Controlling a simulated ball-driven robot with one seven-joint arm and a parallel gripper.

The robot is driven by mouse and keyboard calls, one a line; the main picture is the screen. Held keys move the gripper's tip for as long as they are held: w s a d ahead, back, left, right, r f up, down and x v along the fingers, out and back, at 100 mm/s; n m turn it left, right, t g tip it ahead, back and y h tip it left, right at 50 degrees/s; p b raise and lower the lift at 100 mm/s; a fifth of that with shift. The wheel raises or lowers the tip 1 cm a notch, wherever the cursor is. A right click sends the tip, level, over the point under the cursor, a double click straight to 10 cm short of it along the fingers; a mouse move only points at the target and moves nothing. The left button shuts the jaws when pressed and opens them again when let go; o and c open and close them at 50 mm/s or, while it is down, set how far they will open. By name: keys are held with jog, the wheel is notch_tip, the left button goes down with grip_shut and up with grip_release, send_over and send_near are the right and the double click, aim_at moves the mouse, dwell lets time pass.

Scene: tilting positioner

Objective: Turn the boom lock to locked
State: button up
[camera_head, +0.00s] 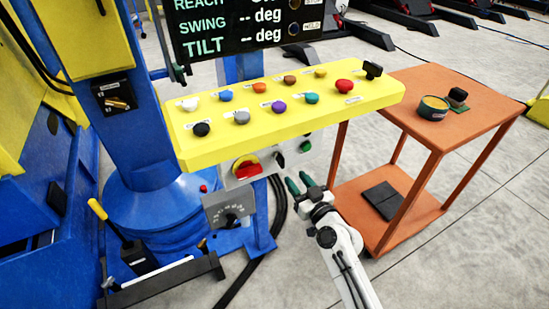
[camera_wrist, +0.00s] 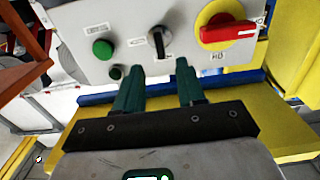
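No readable label shows which control is the boom lock. My gripper (camera_head: 299,182) is open and empty below the grey panel under the yellow console. In the wrist view, its two green fingers (camera_wrist: 157,68) point at that panel. A black selector knob (camera_wrist: 162,42) on a silver base lies ahead, between the fingertips in the picture; I see no contact. It also shows in the head view (camera_head: 277,160). Another black plate with a brass lever (camera_head: 116,102) is on the blue column at left; its label is too small to read.
A red rotary switch (camera_wrist: 226,33) on a yellow disc and a green button (camera_wrist: 103,49) flank the selector. The yellow console (camera_head: 288,107) with several coloured buttons overhangs. A grey dial box (camera_head: 230,211) stands left of my arm, an orange table (camera_head: 420,88) right.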

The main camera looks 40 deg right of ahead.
aim_at(284, 163)
jog(key=p+x, duration=0.1)
jog(key=x, duration=0.8)
jog(key=shift+w+d, duration=0.1)
jog(key=shift+w, duration=0.3)
grip_shut()
